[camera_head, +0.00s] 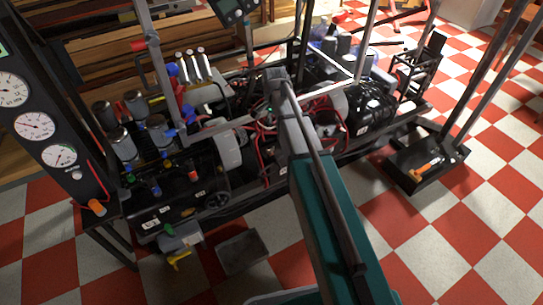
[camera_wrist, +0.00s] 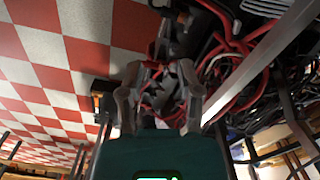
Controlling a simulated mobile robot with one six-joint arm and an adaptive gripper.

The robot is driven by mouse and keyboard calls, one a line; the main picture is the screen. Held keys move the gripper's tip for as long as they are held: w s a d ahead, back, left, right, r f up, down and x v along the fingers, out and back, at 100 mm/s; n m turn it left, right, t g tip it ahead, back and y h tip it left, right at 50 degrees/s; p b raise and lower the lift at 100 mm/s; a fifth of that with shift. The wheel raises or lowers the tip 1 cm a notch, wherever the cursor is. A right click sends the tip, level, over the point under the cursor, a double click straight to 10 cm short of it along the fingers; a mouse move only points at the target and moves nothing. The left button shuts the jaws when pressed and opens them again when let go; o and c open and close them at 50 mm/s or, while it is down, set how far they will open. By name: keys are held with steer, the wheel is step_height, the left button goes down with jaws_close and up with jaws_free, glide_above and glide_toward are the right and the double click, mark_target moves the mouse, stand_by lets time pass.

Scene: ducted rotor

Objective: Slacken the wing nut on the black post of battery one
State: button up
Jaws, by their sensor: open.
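My gripper (camera_wrist: 160,97) shows in the wrist view with its two grey fingers apart. Dark machinery and red cables lie beyond and between the fingers, and I see nothing clearly held. In the head view my arm reaches over the middle of the machine, and I cannot make out the fingertips there. Red cables (camera_head: 268,136) run just left of the arm in the head view; red and black cables (camera_wrist: 235,50) also fill the upper right of the wrist view. I cannot tell battery one, its black post or the wing nut in either view.
A gauge panel (camera_head: 45,128) stands at the left. A grey tray (camera_head: 242,251) lies on the checkered floor. A black platform (camera_head: 425,160) with an orange-handled tool is at the right. Frame bars cross the machine.

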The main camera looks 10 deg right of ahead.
mark_target(270, 151)
steer(key=w+f+m+b, duration=0.4)
steer(key=w+f+b, duration=0.3)
steer(key=w+f, duration=0.1)
steer(key=shift+f, duration=0.2)
steer(key=shift+f, duration=0.15)
step_height(270, 151, down, 14)
steer(key=b, duration=1.3)
steer(key=shift+r+b, duration=0.25)
steer(key=shift+b, duration=0.1)
steer(key=shift+w, duration=0.1)
jaws_close()
